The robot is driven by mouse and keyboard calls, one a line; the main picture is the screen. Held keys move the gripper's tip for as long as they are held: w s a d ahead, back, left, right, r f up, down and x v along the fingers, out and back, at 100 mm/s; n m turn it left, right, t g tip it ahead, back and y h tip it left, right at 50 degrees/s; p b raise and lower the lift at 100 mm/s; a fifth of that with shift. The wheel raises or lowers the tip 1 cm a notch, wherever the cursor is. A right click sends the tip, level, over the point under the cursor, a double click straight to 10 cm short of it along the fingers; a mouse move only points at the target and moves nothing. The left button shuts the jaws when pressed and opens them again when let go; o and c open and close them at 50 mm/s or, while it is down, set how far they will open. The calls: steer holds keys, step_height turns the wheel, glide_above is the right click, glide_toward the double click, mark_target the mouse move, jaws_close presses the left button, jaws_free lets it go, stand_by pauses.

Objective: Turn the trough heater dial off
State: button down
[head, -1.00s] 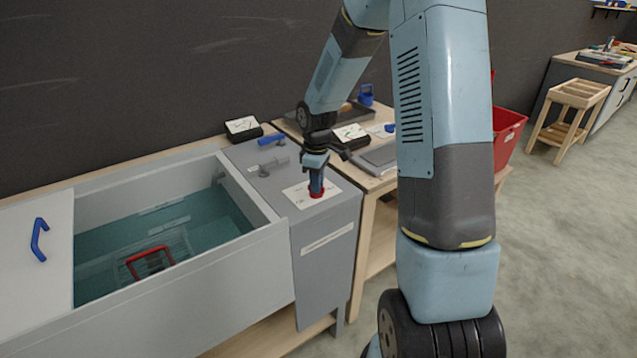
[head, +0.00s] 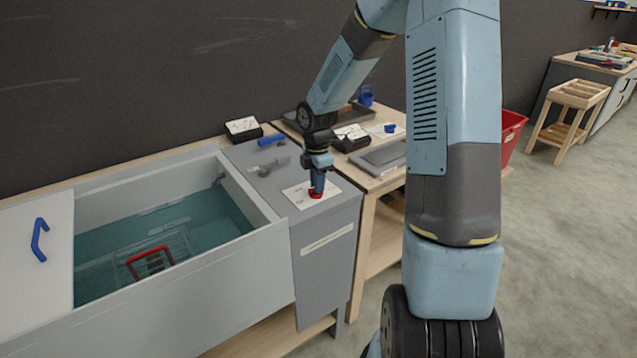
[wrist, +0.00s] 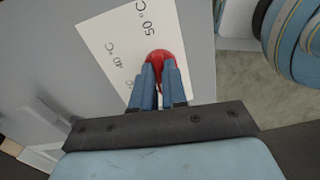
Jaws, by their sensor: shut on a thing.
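The trough heater dial is a red knob (head: 315,194) on a white label card (head: 300,197) on the grey panel at the right end of the trough. In the wrist view the red dial (wrist: 157,58) shows just beyond my fingertips, and the label (wrist: 118,45) reads 50 °C and 40 °C, with another marking partly hidden. My gripper (head: 317,184) points down at the dial, its blue fingers (wrist: 161,75) shut on it. The fingers hide part of the dial, so I cannot tell its pointer setting.
The trough (head: 270,232) holds water and a rack with a red handle (head: 150,262). A blue lever (head: 271,140) and a grey fitting (head: 267,167) stand behind the dial. A wooden table (head: 372,183) with a grey tray adjoins at right.

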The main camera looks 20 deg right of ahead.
steer(key=shift+w+d+r+n, duration=0.1)
steer(key=shift+w+n, duration=0.15)
steer(key=shift+n, duration=0.25)
steer(key=c, duration=1.5)
jaws_free()
steer(key=o, duration=0.3)
steer(key=shift+s, duration=0.1)
steer(key=shift+o, duration=0.2)
step_height(320, 180, up, 14)
steer(key=shift+f, duration=0.25)
